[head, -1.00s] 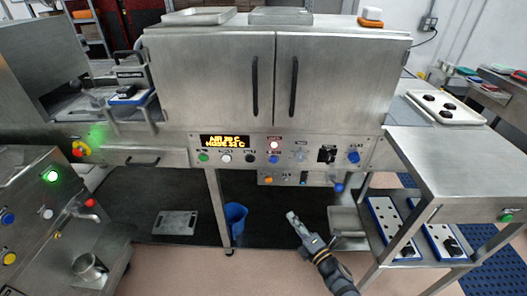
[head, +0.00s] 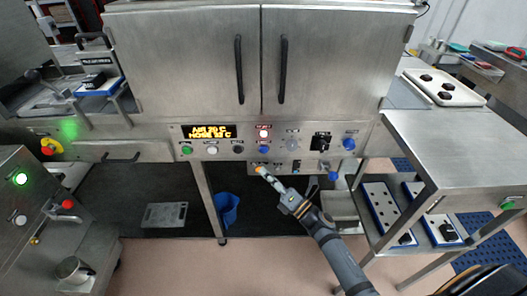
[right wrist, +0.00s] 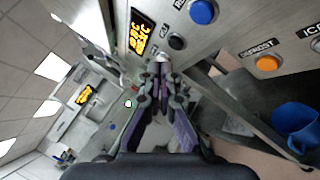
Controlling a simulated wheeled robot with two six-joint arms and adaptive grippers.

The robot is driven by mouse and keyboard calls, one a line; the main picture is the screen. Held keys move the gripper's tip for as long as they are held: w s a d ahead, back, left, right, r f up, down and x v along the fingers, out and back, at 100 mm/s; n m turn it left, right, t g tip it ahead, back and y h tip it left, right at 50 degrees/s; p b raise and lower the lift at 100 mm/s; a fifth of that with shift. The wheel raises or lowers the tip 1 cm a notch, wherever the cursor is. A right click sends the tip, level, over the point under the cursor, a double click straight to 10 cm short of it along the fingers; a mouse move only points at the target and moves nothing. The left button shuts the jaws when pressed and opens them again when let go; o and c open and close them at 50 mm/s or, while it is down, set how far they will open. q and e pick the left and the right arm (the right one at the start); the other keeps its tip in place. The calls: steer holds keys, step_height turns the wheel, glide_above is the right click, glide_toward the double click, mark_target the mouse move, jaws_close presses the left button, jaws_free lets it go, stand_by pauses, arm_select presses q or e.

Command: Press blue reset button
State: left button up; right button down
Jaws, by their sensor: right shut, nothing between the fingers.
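The blue button (head: 264,149) sits on the steel control panel (head: 365,131) below a lit lamp (head: 263,133). In the right wrist view the blue button (right wrist: 203,12) is at the top, beside a label that is cut off. My right gripper (head: 266,176) is shut and empty. In the head view its tip lies below the blue button and overlaps the lower panel by the orange button (head: 260,169). In the right wrist view the fingertips (right wrist: 160,64) are apart from the blue button. My left gripper is not in view.
A black button (head: 237,149) is left of the blue one, and another blue button (head: 349,143) is farther right. The orange button shows labelled in the right wrist view (right wrist: 267,63). A blue bin (head: 226,208) stands below. A steel table (head: 460,150) is at right.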

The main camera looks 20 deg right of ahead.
mark_target(264, 150)
steer(key=w+d+b, duration=0.1)
steer(key=w, duration=0.5)
steer(key=shift+w+d+b, duration=0.2)
steer(key=shift+d+b, duration=0.15)
steer(key=shift+d, duration=0.05)
steer(key=shift+w, duration=0.15)
stand_by(0.9)
steer(key=shift+w+d, duration=0.15)
steer(key=shift+w, duration=0.15)
steer(key=shift+w+d+b, duration=0.1)
steer(key=shift+w+b, duration=0.25)
steer(key=shift+b, duration=0.05)
stand_by(0.6)
stand_by(0.3)
steer(key=shift+s+a, duration=0.25)
steer(key=shift+s, duration=0.55)
